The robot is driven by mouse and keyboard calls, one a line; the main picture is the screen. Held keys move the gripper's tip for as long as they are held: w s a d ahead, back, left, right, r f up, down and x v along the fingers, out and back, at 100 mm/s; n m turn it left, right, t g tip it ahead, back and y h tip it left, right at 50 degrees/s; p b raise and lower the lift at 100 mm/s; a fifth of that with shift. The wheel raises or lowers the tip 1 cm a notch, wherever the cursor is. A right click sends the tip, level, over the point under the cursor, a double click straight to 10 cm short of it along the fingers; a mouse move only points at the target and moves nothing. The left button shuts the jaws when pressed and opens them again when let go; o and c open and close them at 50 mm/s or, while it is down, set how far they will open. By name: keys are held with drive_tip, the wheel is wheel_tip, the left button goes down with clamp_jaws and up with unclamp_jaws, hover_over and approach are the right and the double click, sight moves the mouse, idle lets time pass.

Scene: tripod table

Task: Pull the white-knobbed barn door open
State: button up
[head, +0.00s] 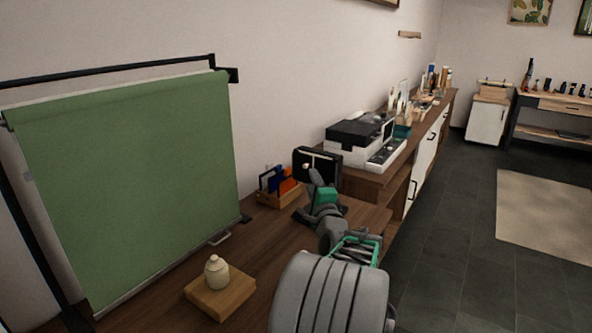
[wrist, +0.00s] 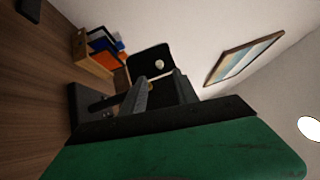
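A small dark panel (head: 326,160), which looks like the barn door, stands upright on the brown table near the wall. Its round white knob (head: 306,166) faces my side. In the wrist view, the dark panel (wrist: 147,56) and the white knob (wrist: 159,65) show just beyond my fingertips. My gripper (wrist: 161,78) is open, its two dark fingers apart with nothing held between them. In the head view, my gripper (head: 315,183) is in front of the panel and hides its lower part. The fingers look close to the knob; contact is not visible.
A wooden holder (head: 279,195) with blue and orange items stands left of the panel. A lidded jar (head: 216,271) on a wooden block and a green backdrop (head: 130,180) are farther left. A printer (head: 360,142) sits on the cabinet behind. The tabletop between jar and holder is mostly clear.

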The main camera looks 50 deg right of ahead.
sight(306, 167)
drive_tip(key=x, duration=0.7)
drive_tip(key=shift+w, duration=0.15)
clamp_jaws()
idle(1.1)
